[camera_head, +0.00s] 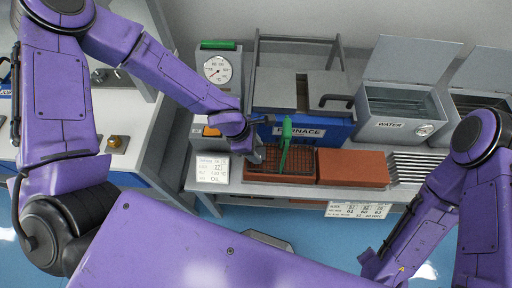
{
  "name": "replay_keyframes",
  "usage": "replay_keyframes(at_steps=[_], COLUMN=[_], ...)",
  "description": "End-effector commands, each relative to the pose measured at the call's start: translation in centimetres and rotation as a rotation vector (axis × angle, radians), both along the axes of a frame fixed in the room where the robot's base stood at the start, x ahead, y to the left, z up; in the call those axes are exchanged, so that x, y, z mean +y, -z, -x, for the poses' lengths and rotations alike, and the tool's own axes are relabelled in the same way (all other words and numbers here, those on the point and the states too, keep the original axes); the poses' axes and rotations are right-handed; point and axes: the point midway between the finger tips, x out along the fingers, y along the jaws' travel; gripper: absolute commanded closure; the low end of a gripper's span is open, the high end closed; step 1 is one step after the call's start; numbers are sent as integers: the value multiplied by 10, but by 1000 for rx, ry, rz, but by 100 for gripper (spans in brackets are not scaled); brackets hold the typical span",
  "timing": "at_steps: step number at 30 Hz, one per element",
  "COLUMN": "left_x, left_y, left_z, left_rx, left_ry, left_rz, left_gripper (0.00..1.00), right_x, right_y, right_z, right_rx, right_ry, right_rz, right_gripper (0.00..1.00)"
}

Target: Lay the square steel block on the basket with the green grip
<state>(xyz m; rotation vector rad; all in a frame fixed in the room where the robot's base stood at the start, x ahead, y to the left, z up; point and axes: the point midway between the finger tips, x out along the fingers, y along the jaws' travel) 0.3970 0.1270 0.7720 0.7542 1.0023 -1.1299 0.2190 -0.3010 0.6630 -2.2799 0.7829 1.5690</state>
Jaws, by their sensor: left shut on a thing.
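The basket (309,167) is a dark wire tray on the bench in front of the furnace. Its upright green grip (286,145) rises from it. My left gripper (258,156) is at the basket's left back edge, pointing down and left of the green grip. It is shut on a small grey piece that looks like the square steel block, mostly hidden by the fingers. I cannot tell whether the piece touches the basket. My right arm comes in from the right, and its gripper is not in view.
The blue furnace (262,131) stands behind the basket. A reddish-brown brick slab (352,167) lies to its right, then a slatted metal rack (415,167). An open-lidded water tank (398,132) stands behind. A dial gauge (217,69) and a white card (212,169) are at the left.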

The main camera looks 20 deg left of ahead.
Motion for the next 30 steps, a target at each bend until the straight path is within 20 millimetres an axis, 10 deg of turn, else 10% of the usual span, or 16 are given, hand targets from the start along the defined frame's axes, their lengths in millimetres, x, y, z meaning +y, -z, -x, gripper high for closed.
replay_keyframes(at_steps=[2, 3, 5, 14, 30], left_x=[0, 0, 0, 1, 37], left_y=[-1, -1, -1, -3, -96], left_z=[0, 0, 0, 0, 10], left_rx=[-1, -1, -1, 0, -3], left_ry=[0, 0, 0, -1, -2], left_rz=[1, 1, 1, 0, 2], left_gripper=[91, 42, 22, 22, 22], right_x=[0, 0, 0, 0, 0], right_y=[-1, -1, -1, -2, -39], right_z=[0, 0, 0, 0, 0], right_rx=[0, 0, 0, 0, 0], right_ry=[0, 0, 0, 0, 0], right_rz=[0, 0, 0, 0, 0], right_gripper=[57, 57, 57, 57, 57])
